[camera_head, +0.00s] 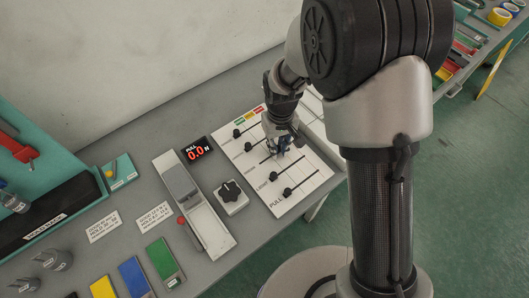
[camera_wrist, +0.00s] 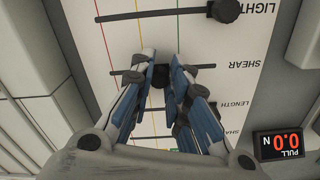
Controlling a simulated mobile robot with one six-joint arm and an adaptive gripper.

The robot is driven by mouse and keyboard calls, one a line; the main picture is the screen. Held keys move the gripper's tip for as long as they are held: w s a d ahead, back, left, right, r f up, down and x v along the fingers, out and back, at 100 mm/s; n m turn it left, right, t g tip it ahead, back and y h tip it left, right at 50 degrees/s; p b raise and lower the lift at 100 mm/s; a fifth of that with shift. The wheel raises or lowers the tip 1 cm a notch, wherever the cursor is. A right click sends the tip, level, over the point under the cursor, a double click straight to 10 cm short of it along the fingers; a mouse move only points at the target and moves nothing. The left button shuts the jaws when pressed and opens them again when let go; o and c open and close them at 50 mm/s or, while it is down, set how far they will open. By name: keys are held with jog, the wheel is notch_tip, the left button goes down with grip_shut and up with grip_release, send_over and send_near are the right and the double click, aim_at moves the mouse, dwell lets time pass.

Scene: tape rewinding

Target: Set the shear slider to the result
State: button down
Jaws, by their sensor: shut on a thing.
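The white slider panel (camera_head: 300,185) carries several black sliders on horizontal tracks. In the wrist view the shear slider (camera_wrist: 157,78), on the track labelled SHEAR, has its dark knob between my fingers. My gripper (camera_wrist: 160,68) has its blue-padded fingers closed on both sides of this knob. The knob stands between the yellow line and the green line on the panel; its exact place is partly hidden by the fingers. In the head view my gripper (camera_head: 282,148) is down at the panel and covers the knob.
The light slider knob (camera_wrist: 225,10) is on the neighbouring track. The pull display (camera_head: 196,152) reads 0.0 N. A black rotary knob (camera_head: 230,192) and a grey peel fixture (camera_head: 183,190) stand to the left. Green, blue and yellow plates lie at the front.

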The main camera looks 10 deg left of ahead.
jog(key=shift+w+d, duration=0.55)
jog(key=shift+w, duration=0.1)
jog(key=c, duration=1.5)
grip_release()
jog(key=shift+r, duration=0.1)
notch_tip(320, 180, up, 12)
jog(key=shift+f, duration=0.1)
